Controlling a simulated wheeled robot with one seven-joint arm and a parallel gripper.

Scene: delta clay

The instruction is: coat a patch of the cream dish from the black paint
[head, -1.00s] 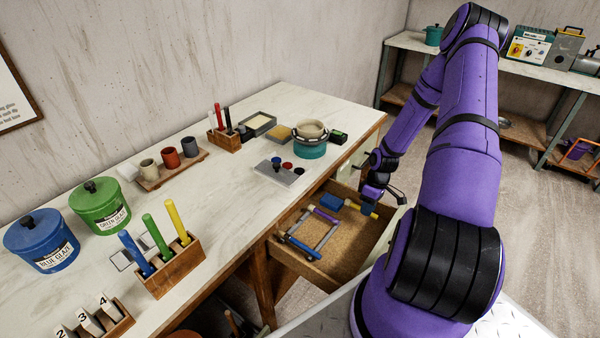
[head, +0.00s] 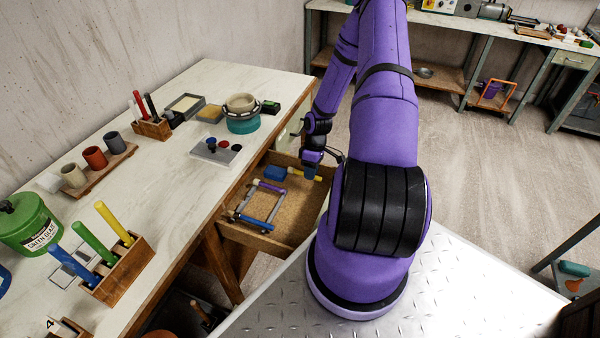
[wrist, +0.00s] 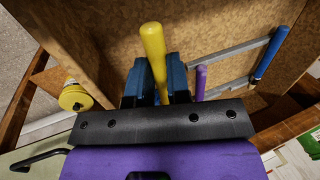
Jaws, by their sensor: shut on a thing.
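The cream dish (head: 241,102) sits on a teal round stand (head: 243,122) near the right end of the table. The black paint (head: 236,148) is the right one of three paints on a grey palette (head: 214,153), in front of the stand. My gripper (head: 312,172) is low in the open drawer (head: 292,214), below the table edge. It is shut on a yellow handle (head: 295,172); the wrist view shows this handle (wrist: 152,42) between the blue fingers (wrist: 158,76). A blue block (head: 275,173) lies in line with the handle; I cannot tell if they are joined.
The drawer also holds a frame with a blue handle (wrist: 271,53) and a purple rod (wrist: 200,83). Behind the palette stand a tan block (head: 209,112), a grey tray (head: 186,105) and a wooden tool holder (head: 152,129).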

